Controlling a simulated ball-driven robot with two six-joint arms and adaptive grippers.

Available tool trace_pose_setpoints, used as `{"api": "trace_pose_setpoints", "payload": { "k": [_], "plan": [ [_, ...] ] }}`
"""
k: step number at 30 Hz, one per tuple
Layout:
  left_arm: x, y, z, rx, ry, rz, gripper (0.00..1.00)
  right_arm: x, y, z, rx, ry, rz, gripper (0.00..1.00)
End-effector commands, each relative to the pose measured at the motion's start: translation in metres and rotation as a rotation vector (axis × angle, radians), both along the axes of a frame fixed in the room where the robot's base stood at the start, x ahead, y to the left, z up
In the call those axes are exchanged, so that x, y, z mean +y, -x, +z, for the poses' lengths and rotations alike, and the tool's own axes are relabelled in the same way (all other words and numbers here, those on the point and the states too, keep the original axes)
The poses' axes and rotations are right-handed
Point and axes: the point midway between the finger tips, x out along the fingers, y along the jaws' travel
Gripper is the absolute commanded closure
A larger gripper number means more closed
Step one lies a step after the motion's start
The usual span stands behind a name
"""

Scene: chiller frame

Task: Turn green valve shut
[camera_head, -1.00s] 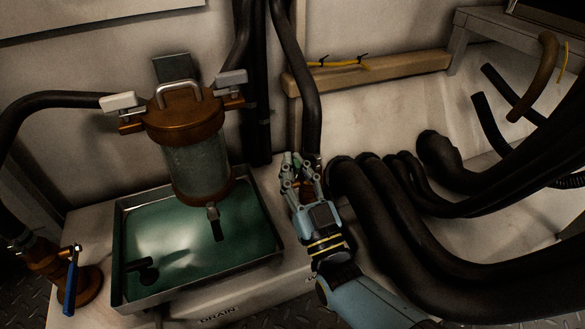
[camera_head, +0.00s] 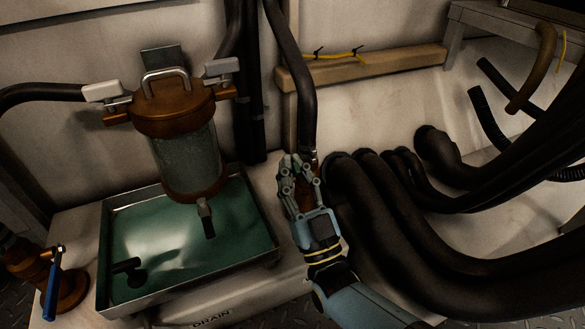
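My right gripper (camera_head: 300,165) is at the foot of the black hose that comes down the wall, right of the drain tray. Its fingers stand apart, with a brown metal fitting (camera_head: 305,198) seen between and behind them. I cannot tell whether they press on anything. No green valve handle can be made out; the gripper covers most of the fitting. A valve with a blue handle (camera_head: 53,285) stands on a brown pipe fitting at the far left. My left gripper is not in view.
A glass and copper filter canister (camera_head: 185,155) hangs over the green-bottomed metal tray (camera_head: 190,292). Thick black hoses (camera_head: 385,235) crowd the right side close to my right gripper. A beam (camera_head: 375,67) runs along the wall behind.

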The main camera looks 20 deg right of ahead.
Motion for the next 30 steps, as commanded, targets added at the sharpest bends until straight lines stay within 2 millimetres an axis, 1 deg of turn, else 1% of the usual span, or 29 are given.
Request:
{"api": "trace_pose_setpoints", "payload": {
  "k": [1, 12, 13, 16, 30],
  "plan": [
    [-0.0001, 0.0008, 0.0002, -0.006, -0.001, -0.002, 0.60, 0.0000, 0.0014, -0.0032, 0.007, 0.001, 0.001, 1.00],
    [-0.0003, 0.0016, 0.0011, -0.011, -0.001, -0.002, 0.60, 0.0000, 0.0014, -0.0029, 0.006, 0.001, 0.001, 1.00],
    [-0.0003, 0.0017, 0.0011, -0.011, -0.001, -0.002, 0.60, 0.0000, 0.0014, -0.0029, 0.006, 0.001, 0.001, 0.94],
    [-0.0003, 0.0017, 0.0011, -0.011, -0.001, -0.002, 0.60, 0.0000, 0.0012, -0.0025, 0.004, 0.000, 0.000, 0.81],
    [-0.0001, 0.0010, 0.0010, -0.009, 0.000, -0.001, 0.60, 0.0000, 0.0004, -0.0005, 0.000, 0.000, 0.000, 0.81]
  ]
}}
